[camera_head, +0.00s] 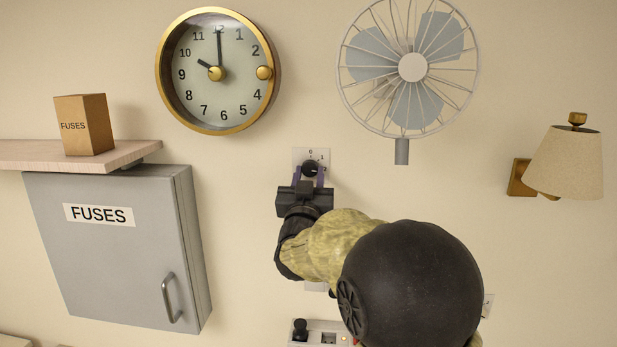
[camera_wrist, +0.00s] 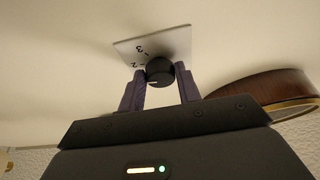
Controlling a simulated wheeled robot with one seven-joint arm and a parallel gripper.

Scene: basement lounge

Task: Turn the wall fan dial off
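The black round fan dial (camera_head: 310,169) sits on a pale plate (camera_head: 313,154) on the wall, below and left of the wall fan (camera_head: 413,68). A 0 and a 1 show on the plate in the head view. My gripper (camera_head: 309,173) is at the dial with one purple finger on each side. In the wrist view my gripper (camera_wrist: 160,72) closely flanks the dial (camera_wrist: 160,70), with no clear gap. A small white mark shows low on the dial there, and a 2 and a 3 show on the plate (camera_wrist: 155,46). The dial's pointer is unclear in the head view.
A gold-rimmed clock (camera_head: 218,72) hangs above left. A grey fuse cabinet (camera_head: 110,250) is at left, under a shelf (camera_head: 25,153) with a fuses box (camera_head: 84,124). A wall lamp (camera_head: 565,163) is at right. A panel with a black knob (camera_head: 300,329) lies below my arm.

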